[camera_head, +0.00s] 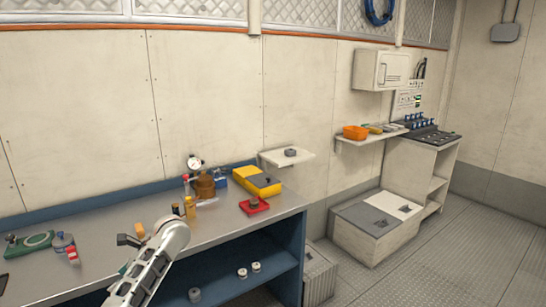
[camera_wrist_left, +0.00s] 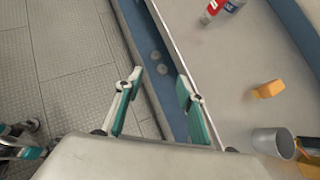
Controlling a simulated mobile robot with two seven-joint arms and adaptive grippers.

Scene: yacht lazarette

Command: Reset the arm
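My left arm (camera_head: 150,265) rises from the bottom of the head view, in front of the workbench (camera_head: 110,260). In the left wrist view my left gripper (camera_wrist_left: 160,82) is open. Its two teal-padded fingers are well apart with nothing between them, over the bench's front edge and the floor beside it. Part of another teal-padded gripper, likely my right one (camera_wrist_left: 18,142), shows at the left edge of the left wrist view, cut off. Its finger opening is unclear. It does not show in the head view.
Bench items include a yellow case (camera_head: 258,181), red tray (camera_head: 254,205), gauge (camera_head: 194,163) and green item (camera_head: 30,243). The wrist view shows an orange block (camera_wrist_left: 268,90) and grey cup (camera_wrist_left: 272,142). Floor (camera_head: 450,260) is clear at right, beyond the white locker (camera_head: 365,240).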

